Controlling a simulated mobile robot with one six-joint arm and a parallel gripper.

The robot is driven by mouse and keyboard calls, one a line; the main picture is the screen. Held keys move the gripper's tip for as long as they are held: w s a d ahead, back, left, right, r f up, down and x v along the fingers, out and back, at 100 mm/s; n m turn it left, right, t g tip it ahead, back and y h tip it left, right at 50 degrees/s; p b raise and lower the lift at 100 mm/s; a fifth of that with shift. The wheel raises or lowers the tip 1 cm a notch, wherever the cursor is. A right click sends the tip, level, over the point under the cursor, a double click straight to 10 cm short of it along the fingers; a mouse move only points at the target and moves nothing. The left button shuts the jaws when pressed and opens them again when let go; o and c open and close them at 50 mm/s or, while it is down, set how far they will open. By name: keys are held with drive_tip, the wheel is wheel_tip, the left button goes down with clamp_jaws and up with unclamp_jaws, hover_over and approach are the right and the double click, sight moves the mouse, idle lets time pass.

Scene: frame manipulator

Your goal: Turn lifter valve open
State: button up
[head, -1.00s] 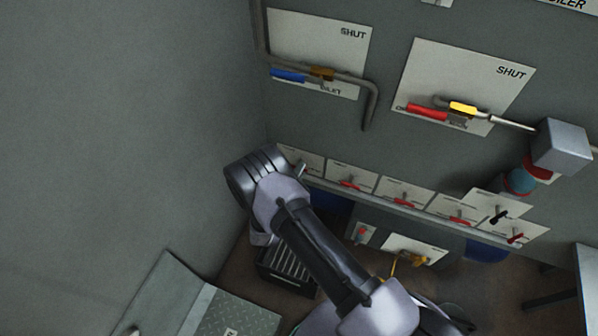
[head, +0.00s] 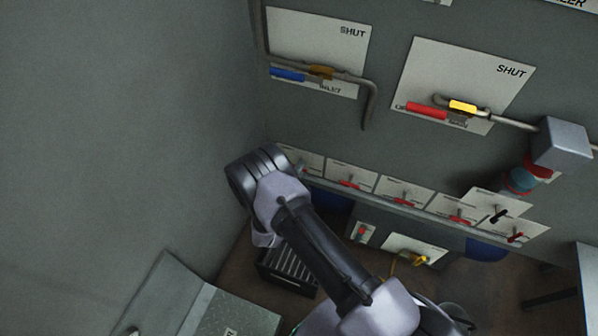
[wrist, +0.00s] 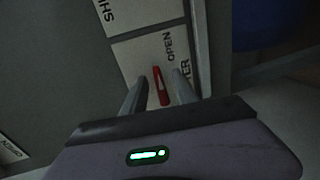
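In the wrist view, a red valve handle (wrist: 161,86) stands in front of a white plate (wrist: 135,58) marked "OPEN", with a second word ending in "ER" partly hidden. My gripper (wrist: 161,77) is open, with one finger on each side of the red handle. Gaps show between the handle and the fingers, so it does not look clamped. The handle's near end is close to the gripper body. In the head view, my arm reaches the leftmost plate (head: 311,160) of the lower row and hides most of its handle.
Several more plates with red handles (head: 349,183) run to the right along the lower row. Above are a blue-handled valve (head: 287,75) and a red-handled valve (head: 427,110) with pipes. A plain grey wall (head: 120,120) stands close on the left.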

drive_tip(key=p+v, duration=0.3)
drive_tip(key=v, duration=1.4)
drive_tip(key=shift+s+p, duration=0.2)
drive_tip(key=shift+p, duration=0.15)
drive_tip(key=shift+r, duration=0.1)
